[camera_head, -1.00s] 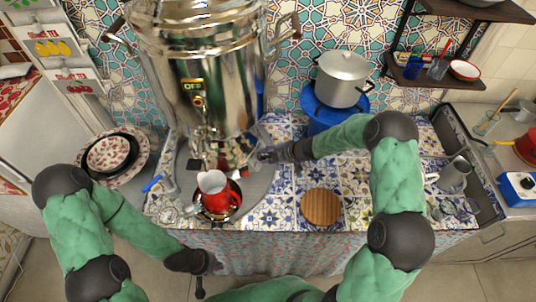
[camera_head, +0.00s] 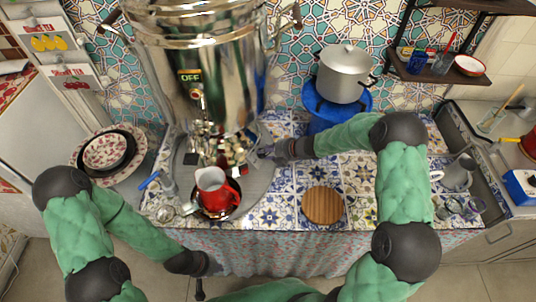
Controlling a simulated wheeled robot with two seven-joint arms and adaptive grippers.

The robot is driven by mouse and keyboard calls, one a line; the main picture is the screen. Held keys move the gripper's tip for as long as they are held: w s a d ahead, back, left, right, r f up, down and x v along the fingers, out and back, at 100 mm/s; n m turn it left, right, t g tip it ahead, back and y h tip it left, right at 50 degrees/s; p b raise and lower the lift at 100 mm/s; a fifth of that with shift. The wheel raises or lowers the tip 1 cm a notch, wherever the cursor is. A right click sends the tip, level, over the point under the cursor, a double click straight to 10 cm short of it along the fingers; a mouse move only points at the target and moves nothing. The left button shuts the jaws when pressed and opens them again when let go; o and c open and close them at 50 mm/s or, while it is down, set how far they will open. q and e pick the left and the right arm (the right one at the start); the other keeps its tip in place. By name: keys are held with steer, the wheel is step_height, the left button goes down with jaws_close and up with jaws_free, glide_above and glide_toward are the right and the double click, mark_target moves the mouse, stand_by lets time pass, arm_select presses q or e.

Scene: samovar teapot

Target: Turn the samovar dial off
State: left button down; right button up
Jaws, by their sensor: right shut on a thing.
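The shiny metal samovar (camera_head: 225,95) stands at the back left of the counter, with an "OFF" label (camera_head: 190,77) on its front above the tap. My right gripper (camera_head: 262,152) is at the samovar's lower right side, shut on what appears to be its dial. The dial itself is mostly hidden by the fingers and too small to make out. My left gripper (camera_head: 210,265) hangs low in front of the counter's front edge, away from the samovar; its fingers are too dark to read.
A red teapot (camera_head: 215,190) stands in front of the samovar. A grey pot (camera_head: 343,74) on a blue stand (camera_head: 322,116) is behind my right forearm. A round wooden board (camera_head: 322,205) lies on the tiles. Stacked plates (camera_head: 108,153) are at left, a sink with cups at right.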

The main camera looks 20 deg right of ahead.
steer(key=shift+w+r+n+b, duration=0.2)
steer(key=shift+n+b, duration=0.4)
steer(key=shift+n, duration=0.5)
steer(key=shift+w+r+n+b, duration=0.1)
steer(key=shift+r+n+b, duration=0.35)
steer(key=shift+n, duration=0.65)
steer(key=shift+f, duration=0.1)
steer(key=o, duration=1)
steer(key=shift+c, duration=0.2)
steer(key=shift+s+a+f, duration=0.1)
steer(key=shift+s+f, duration=0.1)
steer(key=shift+f, duration=0.1)
steer(key=v, duration=1.2)
steer(key=shift+s, duration=0.15)
